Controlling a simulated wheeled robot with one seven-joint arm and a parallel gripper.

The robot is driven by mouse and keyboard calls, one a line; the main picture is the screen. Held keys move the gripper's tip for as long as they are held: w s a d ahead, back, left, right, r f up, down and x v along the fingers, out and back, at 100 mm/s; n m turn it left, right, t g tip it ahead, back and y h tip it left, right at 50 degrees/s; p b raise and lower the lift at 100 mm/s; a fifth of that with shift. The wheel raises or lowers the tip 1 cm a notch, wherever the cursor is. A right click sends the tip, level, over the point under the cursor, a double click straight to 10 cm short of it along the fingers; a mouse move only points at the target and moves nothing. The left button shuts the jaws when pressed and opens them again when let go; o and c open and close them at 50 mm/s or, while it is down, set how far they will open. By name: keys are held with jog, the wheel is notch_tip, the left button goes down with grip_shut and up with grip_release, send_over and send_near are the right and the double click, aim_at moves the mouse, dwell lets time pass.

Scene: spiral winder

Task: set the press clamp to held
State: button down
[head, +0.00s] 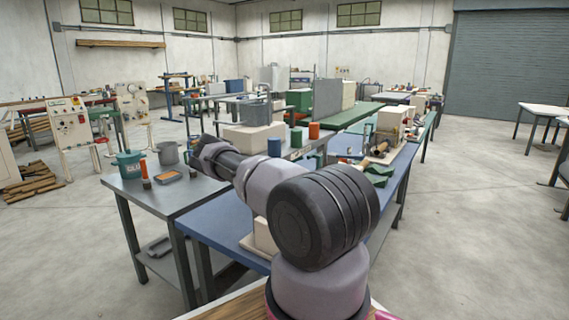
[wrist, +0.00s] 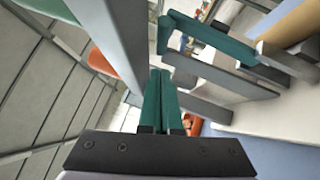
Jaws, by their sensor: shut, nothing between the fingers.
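In the wrist view my gripper (wrist: 160,74) is shut, with its two teal fingers side by side and nothing visible between them. A teal bar with a bent end (wrist: 215,42) lies ahead and to the right of the fingertips, apart from them in the picture. It may be part of the press clamp, but I cannot tell for sure, nor how the clamp is set. A grey metal bar (wrist: 225,80) runs beneath it. In the head view my arm hides my gripper, and I cannot pick out the clamp.
In the wrist view a thick grey post (wrist: 122,40) stands close at the fingers' left, with orange shapes beside it. In the head view a blue bench (head: 225,222) carries machinery beyond my arm. A grey side table (head: 195,192) holds a teal bucket (head: 129,165).

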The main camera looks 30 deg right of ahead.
jog(key=shift+s+d+r, duration=0.2)
jog(key=shift+s+r, duration=0.05)
jog(key=shift+s, duration=0.5)
jog(key=shift+s+d+r, duration=0.2)
jog(key=shift+s+r, duration=0.05)
jog(key=shift+s, duration=0.45)
jog(key=shift+s+d+r, duration=0.2)
jog(key=shift+s, duration=0.2)
jog(key=shift+s+d+r, duration=0.15)
jog(key=shift+s+r, duration=0.05)
jog(key=shift+s, duration=0.2)
jog(key=shift+w, duration=0.1)
